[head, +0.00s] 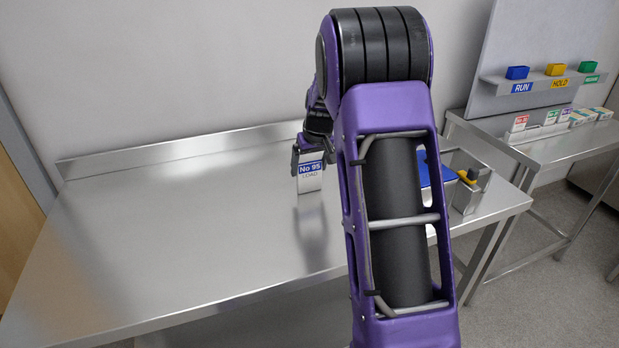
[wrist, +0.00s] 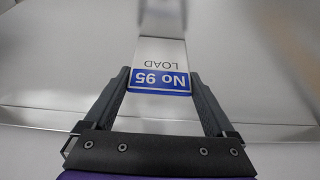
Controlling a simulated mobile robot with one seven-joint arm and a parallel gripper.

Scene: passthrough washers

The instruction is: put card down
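The card (wrist: 160,60) is white with a blue band reading "No 95" and "LOAD" beside it. In the wrist view it sits between the two dark fingers of my gripper (wrist: 160,78), which press against its side edges. In the head view the card (head: 310,183) stands upright below my gripper (head: 309,163), over the steel table (head: 180,240). Its lower edge meets its reflection, so it is at or just above the tabletop; I cannot tell whether it touches. Part of the gripper is hidden behind my arm.
The tabletop left of the card is bare, with a raised back edge. A blue item (head: 424,170) and a metal fixture (head: 467,190) with a yellow part stand at the right, partly behind my arm.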

